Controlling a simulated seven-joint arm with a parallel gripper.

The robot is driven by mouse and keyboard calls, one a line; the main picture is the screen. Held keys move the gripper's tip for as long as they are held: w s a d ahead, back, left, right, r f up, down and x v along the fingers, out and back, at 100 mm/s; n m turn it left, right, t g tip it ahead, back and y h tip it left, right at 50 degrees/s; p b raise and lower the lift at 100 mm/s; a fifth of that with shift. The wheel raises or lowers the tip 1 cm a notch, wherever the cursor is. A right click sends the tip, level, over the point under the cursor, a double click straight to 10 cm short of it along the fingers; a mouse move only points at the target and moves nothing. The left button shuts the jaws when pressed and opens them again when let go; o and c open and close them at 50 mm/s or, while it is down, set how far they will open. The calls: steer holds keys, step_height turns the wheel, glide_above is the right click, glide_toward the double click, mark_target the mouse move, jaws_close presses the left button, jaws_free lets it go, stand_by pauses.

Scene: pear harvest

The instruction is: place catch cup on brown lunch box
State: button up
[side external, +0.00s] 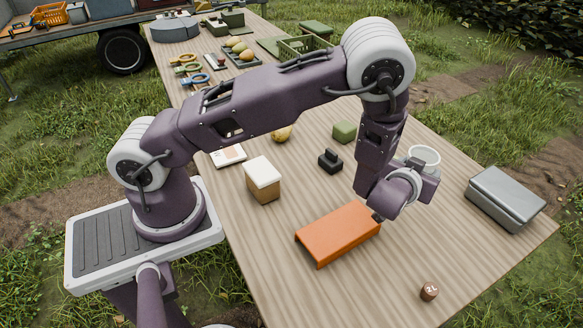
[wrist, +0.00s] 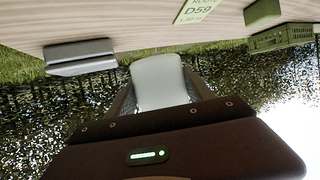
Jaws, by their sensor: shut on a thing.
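The catch cup, a pale, whitish cup (side external: 424,154), is held up above the right part of the table in the side view. It also shows in the wrist view (wrist: 158,78), between the dark fingers. My gripper (side external: 424,176) is shut on it; the fingers partly hide its lower part. The brown lunch box (side external: 264,188), a tan-brown box with a white lid, stands on the table left of centre in the side view. My gripper is well to the right of it and apart from it.
An orange open-sided stand (side external: 338,233) lies below my wrist. A grey box (side external: 505,198) is at right, a black weight-like piece (side external: 330,161) and green block (side external: 344,131) behind, a brown marked cylinder (side external: 429,292) in front. A white card (side external: 228,155) lies behind the lunch box.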

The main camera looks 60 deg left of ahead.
steer(key=s+a+r+n+g+y, duration=0.3)
steer(key=s+a+n+g+y, duration=0.25)
steer(key=s+a, duration=0.6)
step_height(320, 180, up, 4)
steer(key=n+g+y, duration=0.2)
steer(key=n+g, duration=0.5)
glide_above(277, 172)
steer(key=shift+n, duration=0.25)
step_height(277, 172, down, 9)
steer(key=shift+s+f, duration=0.1)
steer(key=shift+f, duration=0.2)
steer(key=o, duration=1.3)
steer(key=shift+f, duration=0.15)
steer(key=shift+o, duration=0.2)
